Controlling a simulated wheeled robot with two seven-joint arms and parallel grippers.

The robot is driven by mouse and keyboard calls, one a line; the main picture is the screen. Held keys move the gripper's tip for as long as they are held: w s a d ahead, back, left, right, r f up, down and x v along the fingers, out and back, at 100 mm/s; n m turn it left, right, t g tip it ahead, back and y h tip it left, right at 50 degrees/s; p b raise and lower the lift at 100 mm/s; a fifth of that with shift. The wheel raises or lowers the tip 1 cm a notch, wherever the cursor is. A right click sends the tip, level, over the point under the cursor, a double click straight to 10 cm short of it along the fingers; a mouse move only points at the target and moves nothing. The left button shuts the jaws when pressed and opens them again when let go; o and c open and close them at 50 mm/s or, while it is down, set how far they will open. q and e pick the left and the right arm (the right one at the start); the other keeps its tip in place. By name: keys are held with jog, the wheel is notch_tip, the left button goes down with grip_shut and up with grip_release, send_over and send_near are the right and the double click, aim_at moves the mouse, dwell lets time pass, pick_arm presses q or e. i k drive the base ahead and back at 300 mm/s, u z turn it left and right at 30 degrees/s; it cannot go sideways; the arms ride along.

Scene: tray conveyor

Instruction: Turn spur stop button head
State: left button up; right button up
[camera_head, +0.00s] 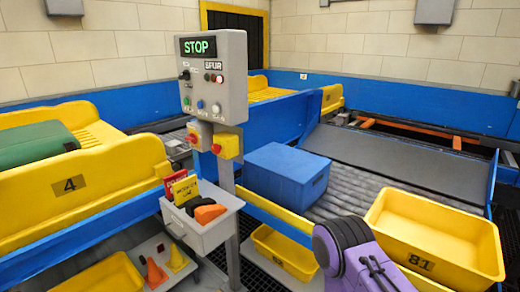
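One red button head (193,139) points left, and the other red head (217,149) sits on the right-hand housing (228,146). I cannot tell whether either head is pressed or turned. Small red, green, blue and white buttons show on the box. Neither of my grippers is in view.
A grey shelf (205,235) with cards and an orange-and-black item juts out below the buttons. A blue crate (286,174) is on the rollers. A yellow tray (440,235) is at right.

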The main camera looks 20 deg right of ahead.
aim_at(216, 148)
jog(key=u, duration=0.2)
jog(key=k, duration=0.55)
jog(key=u, duration=1.25)
jog(key=i, duration=0.8)
jog(key=z, duration=0.65)
jog(key=i, duration=0.5)
jog(key=z, duration=0.55)
